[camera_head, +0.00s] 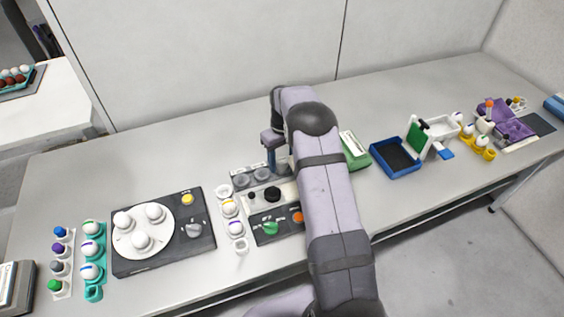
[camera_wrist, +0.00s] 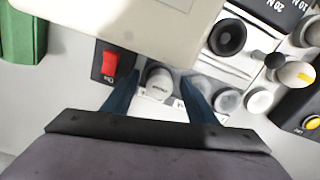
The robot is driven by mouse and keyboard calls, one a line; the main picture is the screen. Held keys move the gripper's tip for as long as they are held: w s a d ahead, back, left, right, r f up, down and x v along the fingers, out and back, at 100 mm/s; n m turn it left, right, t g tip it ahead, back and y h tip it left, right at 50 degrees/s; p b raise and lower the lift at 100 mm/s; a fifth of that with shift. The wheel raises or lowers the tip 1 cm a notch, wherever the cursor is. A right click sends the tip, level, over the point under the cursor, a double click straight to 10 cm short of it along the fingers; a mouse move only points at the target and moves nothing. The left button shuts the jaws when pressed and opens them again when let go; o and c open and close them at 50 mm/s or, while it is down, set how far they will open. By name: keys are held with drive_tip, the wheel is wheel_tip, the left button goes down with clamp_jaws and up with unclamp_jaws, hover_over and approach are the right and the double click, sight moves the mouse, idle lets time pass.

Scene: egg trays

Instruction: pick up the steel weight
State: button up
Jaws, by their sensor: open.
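In the wrist view my gripper (camera_wrist: 158,77) is open, with one dark blue finger on each side of a pale metallic round piece (camera_wrist: 159,84) with small marks on its top. This looks like the steel weight. It stands at the left end of a row of similar, smaller pieces. The fingers appear apart from it; I cannot tell how far down they reach. In the head view my gripper (camera_head: 278,152) points down over the equipment at the table's middle, partly hidden by my arm. The weight is not clearly seen there.
Close by are a beige housing (camera_wrist: 130,22), a red switch (camera_wrist: 110,64), a black round knob (camera_wrist: 228,38) and smaller pale pieces (camera_wrist: 228,100). A green box (camera_head: 354,150) stands right of my arm. A dark plate with white eggs (camera_head: 205,222) lies left. The table's back strip is clear.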

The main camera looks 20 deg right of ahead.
drive_tip(key=c, duration=1.2)
drive_tip(key=shift+r, duration=0.1)
